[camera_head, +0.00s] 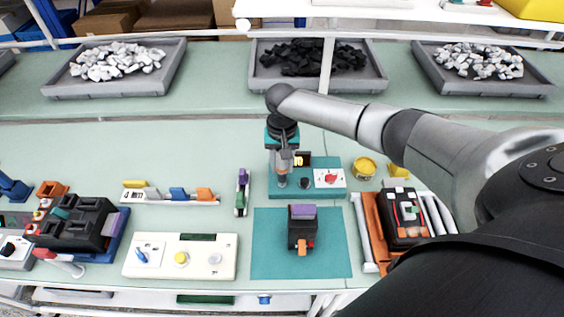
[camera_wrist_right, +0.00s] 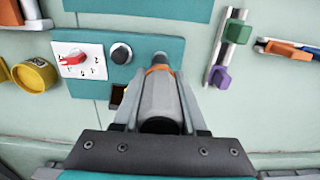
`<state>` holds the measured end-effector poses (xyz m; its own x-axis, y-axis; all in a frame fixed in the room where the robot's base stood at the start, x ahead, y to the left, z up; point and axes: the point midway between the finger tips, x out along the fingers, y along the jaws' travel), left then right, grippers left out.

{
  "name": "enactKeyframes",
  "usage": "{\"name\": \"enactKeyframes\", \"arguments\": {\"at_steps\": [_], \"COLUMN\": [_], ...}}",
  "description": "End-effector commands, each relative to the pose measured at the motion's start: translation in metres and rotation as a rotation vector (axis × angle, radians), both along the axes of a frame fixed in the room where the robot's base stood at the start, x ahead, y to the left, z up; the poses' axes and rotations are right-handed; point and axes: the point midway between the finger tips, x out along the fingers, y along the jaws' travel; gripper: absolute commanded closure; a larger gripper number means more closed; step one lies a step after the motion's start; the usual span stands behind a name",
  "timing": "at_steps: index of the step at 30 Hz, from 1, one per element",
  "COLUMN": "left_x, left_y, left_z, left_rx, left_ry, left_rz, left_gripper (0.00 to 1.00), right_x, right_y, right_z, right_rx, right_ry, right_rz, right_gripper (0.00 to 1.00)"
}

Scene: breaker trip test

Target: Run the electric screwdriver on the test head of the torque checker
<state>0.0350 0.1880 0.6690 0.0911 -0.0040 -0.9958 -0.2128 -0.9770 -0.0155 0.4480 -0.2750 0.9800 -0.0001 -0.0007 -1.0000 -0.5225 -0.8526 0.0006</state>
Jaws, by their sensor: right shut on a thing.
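My right gripper (camera_head: 283,158) is shut on the grey electric screwdriver (camera_head: 283,169), above the checker's left part. In the right wrist view the screwdriver (camera_wrist_right: 158,98), with an orange band, lies between the fingers of the right gripper (camera_wrist_right: 159,122). Its front end points at the test head beside the black knob (camera_wrist_right: 122,53). The test head is mostly hidden; I cannot tell whether they touch. My left gripper is not in view.
A black device with a purple top (camera_head: 302,228) sits on a teal mat (camera_head: 265,262) in front of the checker. A white button panel (camera_head: 205,262) lies front left. Trays (camera_head: 262,78) of parts line the back.

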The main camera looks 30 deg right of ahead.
Motion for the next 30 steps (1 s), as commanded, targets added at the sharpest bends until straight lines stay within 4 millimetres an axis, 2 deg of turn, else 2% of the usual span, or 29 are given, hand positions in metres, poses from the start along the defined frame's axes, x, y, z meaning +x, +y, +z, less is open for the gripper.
{"name": "enactKeyframes", "arguments": {"at_steps": [30], "left_x": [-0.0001], "left_y": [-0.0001], "left_z": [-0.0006], "left_rx": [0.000], "left_ry": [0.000], "left_rz": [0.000], "left_gripper": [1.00], "right_x": [0.0008], "right_y": [0.0002], "right_z": [-0.0056], "right_rx": [0.001], "right_ry": [-0.002], "right_rz": [-0.001], "right_gripper": [1.00]}}
